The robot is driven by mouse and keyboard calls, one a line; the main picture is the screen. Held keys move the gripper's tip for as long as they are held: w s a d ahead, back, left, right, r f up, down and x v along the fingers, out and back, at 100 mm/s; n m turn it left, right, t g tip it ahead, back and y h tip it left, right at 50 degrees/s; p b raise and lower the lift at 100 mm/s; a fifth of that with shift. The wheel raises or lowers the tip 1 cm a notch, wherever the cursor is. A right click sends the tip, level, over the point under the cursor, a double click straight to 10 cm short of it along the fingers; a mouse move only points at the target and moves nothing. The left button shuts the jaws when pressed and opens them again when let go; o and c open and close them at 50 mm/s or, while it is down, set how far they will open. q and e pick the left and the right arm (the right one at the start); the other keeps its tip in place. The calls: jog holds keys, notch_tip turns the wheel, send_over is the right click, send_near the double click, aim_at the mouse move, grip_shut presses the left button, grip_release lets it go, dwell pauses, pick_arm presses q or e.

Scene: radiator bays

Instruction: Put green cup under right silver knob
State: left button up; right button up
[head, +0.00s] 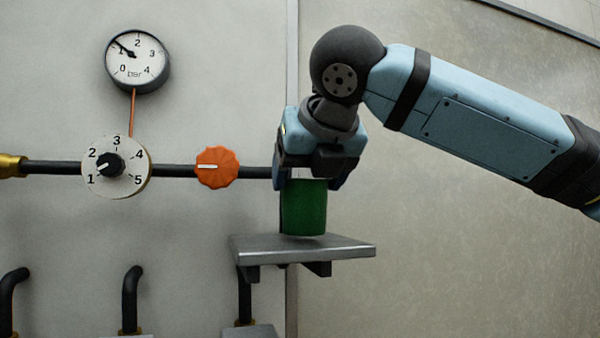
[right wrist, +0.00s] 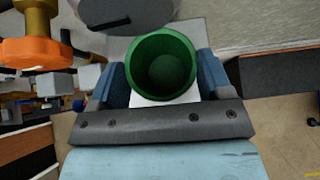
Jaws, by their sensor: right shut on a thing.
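The green cup (head: 305,208) is upright between the fingers of my right gripper (head: 310,178), which is shut on it. It is over the grey shelf (head: 345,250); I cannot tell whether its base touches the shelf. In the right wrist view I look down into the open, empty-looking cup (right wrist: 165,68), with a blue finger on each side. A grey rounded part (right wrist: 125,10) shows at the top edge of that view; I cannot tell whether it is a silver knob. No silver knob is clear in the head view, where my gripper covers part of the wall. My left gripper is not in view.
An orange knob (head: 217,167) and a numbered dial (head: 116,166) sit on a dark pipe left of my gripper. A pressure gauge (head: 138,62) is above them. Bent black pipes (head: 131,298) stand below. The wall right of the shelf is bare.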

jog(key=w, duration=0.1)
jog(key=w+a+p, duration=0.1)
jog(key=w, duration=0.1)
jog(key=shift+w+r, duration=0.1)
jog(key=shift+r, duration=0.05)
jog(key=shift+w+f+p, duration=0.2)
jog(key=shift+f+p, duration=0.05)
jog(key=shift+p, duration=0.25)
jog(key=shift+w+a+f, duration=0.1)
jog(key=shift+a+f, duration=0.05)
jog(key=shift+f, duration=0.1)
jog(key=shift+s+d, duration=0.2)
jog(key=shift+s, duration=0.05)
jog(key=o, duration=1)
jog(key=shift+f, duration=0.1)
jog(key=shift+c, duration=0.2)
jog(key=shift+o, duration=1.4)
jog(key=shift+w+a, duration=0.15)
